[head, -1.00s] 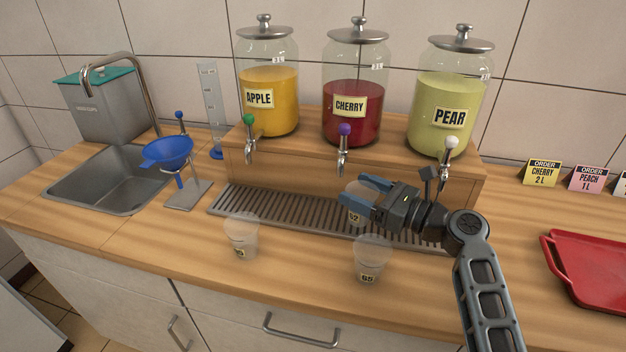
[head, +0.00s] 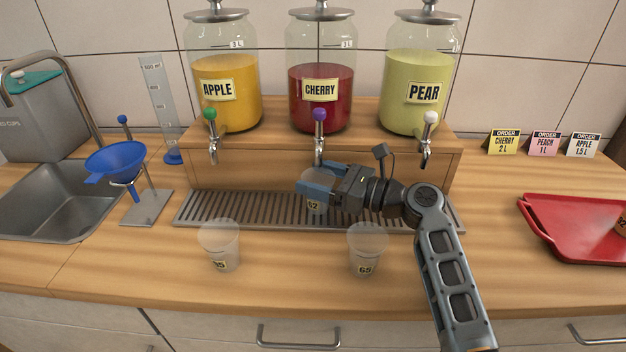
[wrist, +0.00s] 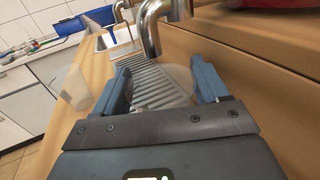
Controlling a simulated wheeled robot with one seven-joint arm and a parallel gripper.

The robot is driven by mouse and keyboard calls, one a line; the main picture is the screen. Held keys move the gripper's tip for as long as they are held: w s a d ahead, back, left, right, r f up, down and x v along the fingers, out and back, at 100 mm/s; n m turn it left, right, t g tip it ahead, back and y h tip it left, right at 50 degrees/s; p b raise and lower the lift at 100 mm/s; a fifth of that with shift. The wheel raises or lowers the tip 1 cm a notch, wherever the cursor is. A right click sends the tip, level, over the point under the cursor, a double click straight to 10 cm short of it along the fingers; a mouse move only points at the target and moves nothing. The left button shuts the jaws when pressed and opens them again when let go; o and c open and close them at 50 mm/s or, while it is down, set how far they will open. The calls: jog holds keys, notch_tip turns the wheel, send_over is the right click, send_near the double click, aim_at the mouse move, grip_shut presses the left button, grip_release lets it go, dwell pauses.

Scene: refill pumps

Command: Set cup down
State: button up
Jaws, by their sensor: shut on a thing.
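My gripper (head: 318,188) is shut on a clear cup labelled 62 (head: 316,206), above the slatted drip tray (head: 230,208) and under the cherry tap (head: 319,150). In the wrist view the cup (wrist: 178,82) shows faintly between the blue fingers (wrist: 165,88). Whether its base touches the tray is hard to tell. Two more clear cups stand on the counter in front of the tray, one at the left (head: 219,245) and one labelled 65 (head: 366,250).
Jars of apple (head: 225,95), cherry (head: 320,100) and pear (head: 418,95) stand on a wooden riser. A blue funnel (head: 115,160) on a stand and a sink (head: 45,205) are left. A red tray (head: 570,225) and order cards (head: 545,144) are right.

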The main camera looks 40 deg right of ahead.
jog(key=shift+f, duration=0.15)
jog(key=o, duration=0.8)
jog(key=shift+s, duration=0.1)
jog(key=b+v, duration=0.1)
jog(key=v, duration=1)
jog(key=shift+s+d, duration=0.2)
jog(key=shift+s, duration=0.15)
